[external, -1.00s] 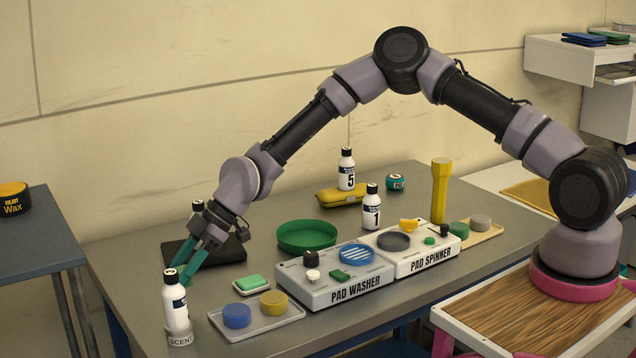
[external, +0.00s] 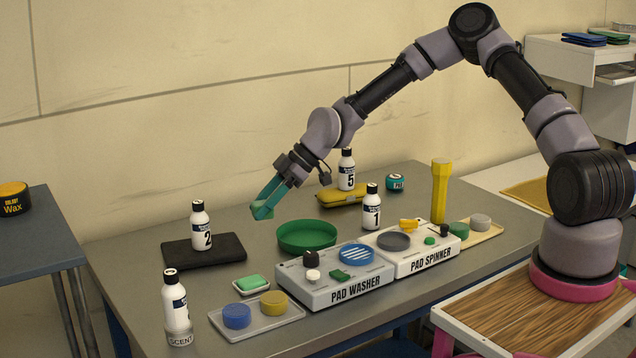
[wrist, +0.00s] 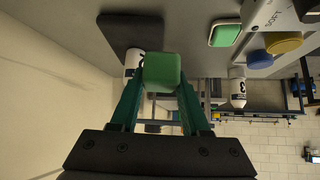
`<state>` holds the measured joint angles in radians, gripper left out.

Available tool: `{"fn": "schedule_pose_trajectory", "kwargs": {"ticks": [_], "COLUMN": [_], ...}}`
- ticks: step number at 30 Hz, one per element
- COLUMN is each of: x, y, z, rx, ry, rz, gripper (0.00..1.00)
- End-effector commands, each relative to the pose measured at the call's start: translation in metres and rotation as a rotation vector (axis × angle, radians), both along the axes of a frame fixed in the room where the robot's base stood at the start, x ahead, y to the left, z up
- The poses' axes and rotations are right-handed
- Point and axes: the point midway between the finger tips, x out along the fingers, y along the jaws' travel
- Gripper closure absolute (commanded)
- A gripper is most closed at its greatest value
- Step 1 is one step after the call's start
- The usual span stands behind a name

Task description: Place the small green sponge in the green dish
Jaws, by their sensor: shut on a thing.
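My gripper (external: 264,207) is shut on the small green sponge (external: 261,210), a block held between its teal fingertips. In the wrist view the sponge (wrist: 162,72) sits between the finger ends. The green dish (external: 307,246), round and shallow, stands on the grey table behind the pad washer. It looks empty. The held sponge is in the air, above and to the left of the dish in the external view, apart from it. Another green block (external: 252,282) lies on a small white tray; it also shows in the wrist view (wrist: 225,34).
Bottle 2 (external: 201,228) stands on a black mat (external: 230,250). The scent bottle (external: 175,303) is at the front left. A tray (external: 270,329) holds a blue and a yellow pad. The pad washer (external: 345,293), bottle 1 (external: 371,208) and a yellow case (external: 332,202) are near the dish.

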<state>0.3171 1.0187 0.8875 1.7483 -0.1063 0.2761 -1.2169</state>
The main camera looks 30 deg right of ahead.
Motion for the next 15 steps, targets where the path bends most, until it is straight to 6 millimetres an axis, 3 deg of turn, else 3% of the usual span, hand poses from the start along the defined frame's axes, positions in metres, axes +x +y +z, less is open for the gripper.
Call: {"fn": "schedule_pose_trajectory", "kwargs": {"ticks": [1, 6, 11, 15], "x": [0.004, 0.008, 0.007, 0.007], "y": [-0.027, -0.088, -0.115, -0.122], "z": [0.001, 0.003, 0.004, -0.012], "rx": [0.0, 0.001, 0.002, 0.003], "ry": [0.001, -0.001, -0.005, -0.002], "rz": [-0.03, -0.091, -0.12, -0.127], "gripper": [1.0, 1.0, 1.0, 1.0]}}
